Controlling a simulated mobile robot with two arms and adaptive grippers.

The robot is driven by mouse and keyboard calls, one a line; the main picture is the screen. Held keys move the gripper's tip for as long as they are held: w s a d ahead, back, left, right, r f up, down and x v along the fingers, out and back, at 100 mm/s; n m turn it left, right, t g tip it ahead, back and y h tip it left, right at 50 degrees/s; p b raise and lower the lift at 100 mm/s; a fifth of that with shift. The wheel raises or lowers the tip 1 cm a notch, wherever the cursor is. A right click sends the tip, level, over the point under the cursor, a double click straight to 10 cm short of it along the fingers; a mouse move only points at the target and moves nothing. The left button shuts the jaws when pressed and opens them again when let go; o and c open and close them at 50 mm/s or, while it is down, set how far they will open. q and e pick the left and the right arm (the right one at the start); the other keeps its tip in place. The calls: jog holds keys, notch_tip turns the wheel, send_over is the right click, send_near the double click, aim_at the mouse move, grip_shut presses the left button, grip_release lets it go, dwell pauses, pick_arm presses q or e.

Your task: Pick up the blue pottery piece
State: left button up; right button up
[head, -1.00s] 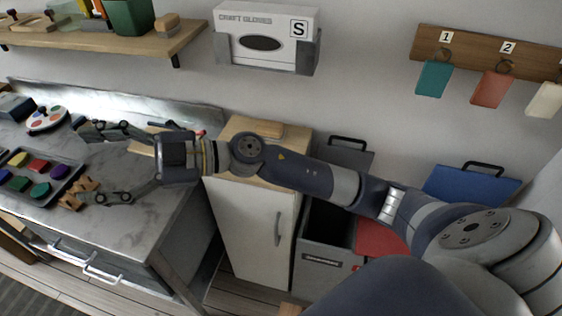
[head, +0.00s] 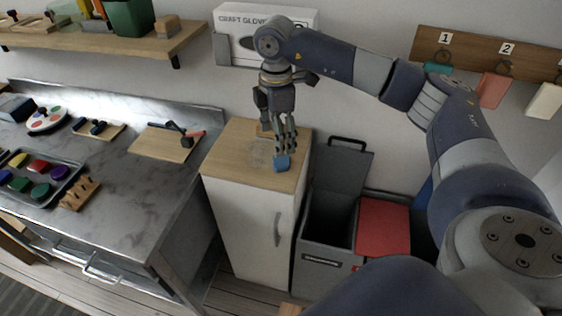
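A small blue pottery piece (head: 282,164) shows at the right part of the wooden top of a white cabinet (head: 225,165). My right gripper (head: 284,152) points down right above it, with its fingertips at or just over its upper edge. I cannot tell whether the fingers touch the piece or are closed on it. The fingers look fairly close together and partly overlap. My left gripper is not in view.
A grey bin (head: 322,250) with an open compartment and a red lid (head: 383,227) stand right of the cabinet. A glove box (head: 232,40) hangs on the wall behind my arm.

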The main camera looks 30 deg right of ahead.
aim_at(279, 160)
notch_tip(279, 160, down, 3)
jog(key=f, duration=0.1)
jog(key=f+p, duration=0.1)
jog(key=f, duration=0.2)
jog(key=shift+d+f+p, duration=0.1)
jog(key=shift+d+p, duration=0.15)
jog(key=shift+p, duration=0.05)
jog(key=shift+w+f, duration=0.1)
jog(key=shift+f, duration=0.4)
jog(key=c, duration=1.2)
